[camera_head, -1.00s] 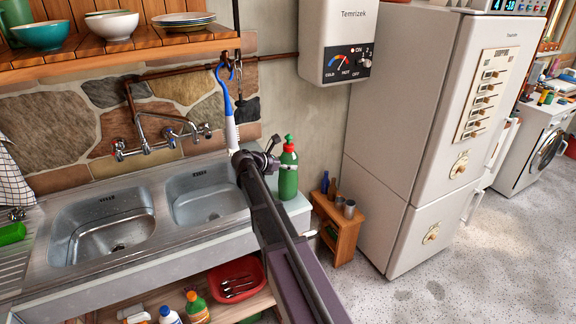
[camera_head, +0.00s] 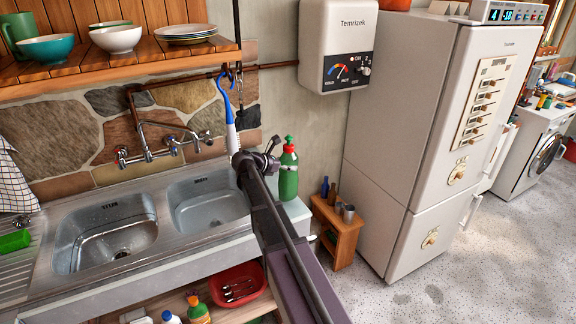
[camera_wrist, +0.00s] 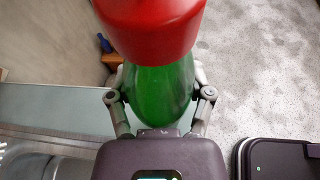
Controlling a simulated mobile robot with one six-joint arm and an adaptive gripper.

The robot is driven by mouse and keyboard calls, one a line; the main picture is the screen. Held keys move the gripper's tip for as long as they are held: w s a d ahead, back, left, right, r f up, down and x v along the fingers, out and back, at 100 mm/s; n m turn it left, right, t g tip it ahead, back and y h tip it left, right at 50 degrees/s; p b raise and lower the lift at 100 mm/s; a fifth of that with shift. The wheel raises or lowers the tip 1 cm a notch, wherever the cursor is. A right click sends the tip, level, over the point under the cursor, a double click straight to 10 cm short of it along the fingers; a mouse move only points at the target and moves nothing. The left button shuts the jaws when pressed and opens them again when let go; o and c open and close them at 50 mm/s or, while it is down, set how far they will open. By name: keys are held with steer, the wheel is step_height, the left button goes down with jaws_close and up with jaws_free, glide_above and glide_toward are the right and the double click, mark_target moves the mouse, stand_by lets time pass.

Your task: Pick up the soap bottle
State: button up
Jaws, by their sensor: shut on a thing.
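In the wrist view, the bottle's green body (camera_wrist: 152,95) and red collar (camera_wrist: 150,25) fill the middle. The fingers of my gripper (camera_wrist: 158,95) lie on both sides of the green body, shut on it. Whether the bottle's base touches the counter is hard to tell.
The double sink (camera_head: 104,232) lies to the left, with a wall tap (camera_head: 165,140) behind it. A blue-handled brush (camera_head: 226,100) hangs just left of the bottle. A small wooden stool (camera_head: 345,240) and a fridge (camera_head: 400,130) stand to the right.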

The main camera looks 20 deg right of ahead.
steer(key=shift+s+a+r, duration=0.1)
steer(key=shift+s+a, duration=0.1)
steer(key=shift+s, duration=0.2)
steer(key=s+a+r+p, duration=0.1)
steer(key=s+a, duration=0.7)
steer(key=s, duration=0.4)
steer(key=shift+s+a+r, duration=0.15)
steer(key=shift+a+r, duration=0.05)
stand_by(0.4)
steer(key=shift+s, duration=0.1)
